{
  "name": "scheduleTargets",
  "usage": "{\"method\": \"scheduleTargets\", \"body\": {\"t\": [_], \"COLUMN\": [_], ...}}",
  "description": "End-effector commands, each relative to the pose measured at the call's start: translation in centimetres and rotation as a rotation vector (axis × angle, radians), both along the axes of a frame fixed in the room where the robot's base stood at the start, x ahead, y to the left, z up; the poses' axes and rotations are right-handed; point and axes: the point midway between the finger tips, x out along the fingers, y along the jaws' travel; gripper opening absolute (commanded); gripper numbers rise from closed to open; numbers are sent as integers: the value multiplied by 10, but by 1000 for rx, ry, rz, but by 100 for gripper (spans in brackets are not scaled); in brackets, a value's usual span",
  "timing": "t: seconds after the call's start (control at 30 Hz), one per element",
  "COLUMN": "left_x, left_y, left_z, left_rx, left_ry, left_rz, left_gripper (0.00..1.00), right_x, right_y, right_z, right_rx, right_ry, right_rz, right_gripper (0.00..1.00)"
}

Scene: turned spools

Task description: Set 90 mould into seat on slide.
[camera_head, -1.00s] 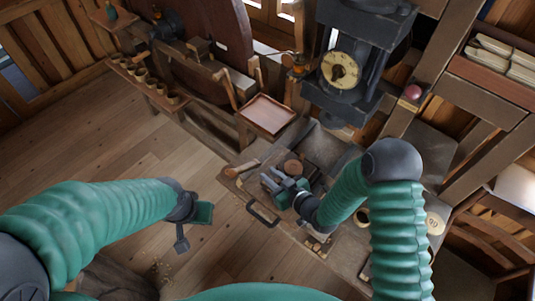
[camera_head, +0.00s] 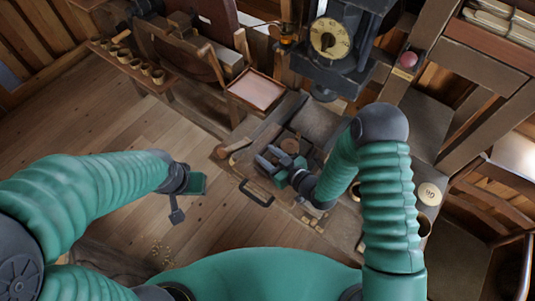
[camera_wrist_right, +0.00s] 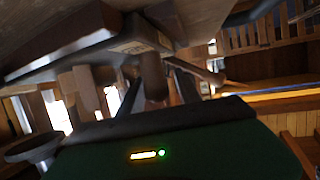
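A pale round piece (camera_head: 429,193) with a dark marking that looks like 90 is at the right of the bench in the head view, above a dark-rimmed round opening or cup. A brown round piece (camera_head: 290,146) sits on a dark metal assembly (camera_head: 309,154), perhaps the slide; I cannot make out its seat. My right gripper (camera_head: 268,158) is just left of that brown piece, its fingers apart. In the right wrist view, a brown post-like shape (camera_wrist_right: 153,75) shows between the fingers; contact is unclear. My left gripper (camera_head: 177,207) hangs over the floor, apart from the bench.
A dark press with a round dial (camera_head: 329,37) stands behind the bench. A shallow tray (camera_head: 256,90) is at the back left of it. A black handle (camera_head: 257,193) is on the bench's front edge. Open floor (camera_head: 120,135) lies to the left.

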Motion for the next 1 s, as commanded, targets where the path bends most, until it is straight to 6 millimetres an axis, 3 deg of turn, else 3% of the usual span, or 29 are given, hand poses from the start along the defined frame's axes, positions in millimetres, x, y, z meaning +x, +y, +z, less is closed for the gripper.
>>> {"method": "scheduleTargets", "body": {"t": [0.57, 1.0], "left_x": [0, 0], "left_y": [0, 0], "left_z": [-2, -27], "left_rx": [0, 0], "left_ry": [0, 1], "left_rz": [0, 0], "left_gripper": [36, 36], "right_x": [-2, -72], "right_y": [-1, -62], "right_z": [0, 34], "right_rx": [-7, -7], "right_ry": [0, 0], "right_rz": [-6, -9], "right_gripper": [46, 46]}}
